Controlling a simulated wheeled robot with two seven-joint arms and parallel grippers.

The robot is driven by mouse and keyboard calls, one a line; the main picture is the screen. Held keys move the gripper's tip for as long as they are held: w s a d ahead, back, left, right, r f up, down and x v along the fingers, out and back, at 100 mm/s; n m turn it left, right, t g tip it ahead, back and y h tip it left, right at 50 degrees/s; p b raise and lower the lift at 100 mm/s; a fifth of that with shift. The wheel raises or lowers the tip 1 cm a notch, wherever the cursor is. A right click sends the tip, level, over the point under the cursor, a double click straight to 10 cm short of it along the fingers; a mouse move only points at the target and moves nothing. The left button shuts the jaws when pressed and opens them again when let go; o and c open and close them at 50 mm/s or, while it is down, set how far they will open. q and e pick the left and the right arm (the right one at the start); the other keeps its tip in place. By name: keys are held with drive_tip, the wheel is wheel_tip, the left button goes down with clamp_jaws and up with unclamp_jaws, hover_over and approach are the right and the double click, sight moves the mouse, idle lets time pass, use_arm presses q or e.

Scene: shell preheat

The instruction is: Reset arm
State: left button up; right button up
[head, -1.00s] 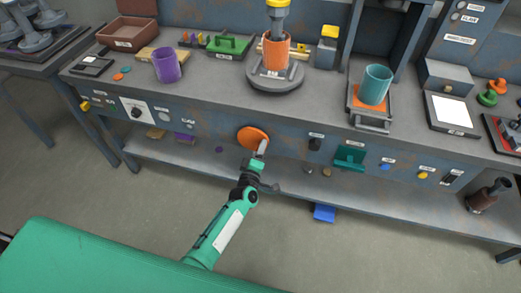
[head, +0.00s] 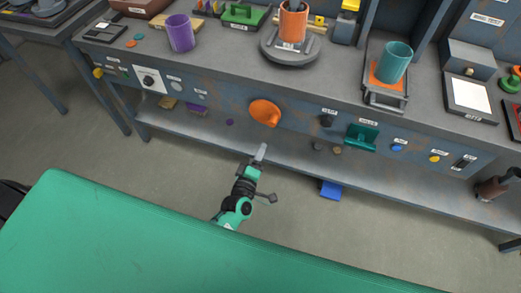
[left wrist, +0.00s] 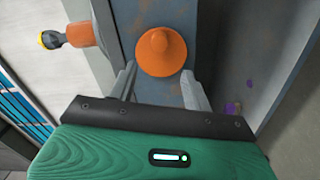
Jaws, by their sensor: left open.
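My left gripper (head: 261,152) is in front of the bench, below and a little apart from the orange knob (head: 265,112) on the front panel. The left gripper is open and empty. In the left wrist view its two fingers (left wrist: 158,88) stand apart, with the round orange knob (left wrist: 161,52) beyond and between them. My left arm is partly hidden behind my green body cover. My right gripper is in neither view.
On the bench stand a purple cup (head: 180,33), an orange cup (head: 292,25) on a round grey base (head: 290,52), and a teal cup (head: 394,62). A teal handle (head: 361,138) and small buttons sit on the panel. A lower shelf (head: 225,140) runs beneath.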

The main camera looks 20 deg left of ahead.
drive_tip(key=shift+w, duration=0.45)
use_arm(q)
drive_tip(key=s+a+f+m+g+h+p, duration=0.1)
drive_tip(key=s+f+m+g+p, duration=0.3)
drive_tip(key=s+f, duration=0.65)
drive_tip(key=s+a+f+m+g+p, duration=0.15)
drive_tip(key=s+f+m+g, duration=0.55)
drive_tip(key=f, duration=0.7)
drive_tip(key=s+a+f+m+g+p, duration=0.2)
drive_tip(key=s+a+f+m+g, duration=0.1)
drive_tip(key=s, duration=1)
drive_tip(key=s+a+f+m+g+y+p, duration=0.1)
drive_tip(key=s+a+f, duration=0.4)
drive_tip(key=s, duration=0.9)
drive_tip(key=shift+s+f+m+g+y+p, duration=0.3)
drive_tip(key=shift+f+m+g+p, duration=0.4)
drive_tip(key=shift+m+g, duration=0.25)
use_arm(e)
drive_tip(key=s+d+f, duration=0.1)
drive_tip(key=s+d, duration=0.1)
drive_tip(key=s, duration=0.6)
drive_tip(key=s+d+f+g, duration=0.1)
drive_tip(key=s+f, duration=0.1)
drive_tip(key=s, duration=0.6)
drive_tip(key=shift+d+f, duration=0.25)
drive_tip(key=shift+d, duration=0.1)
use_arm(q)
drive_tip(key=shift+w, duration=0.1)
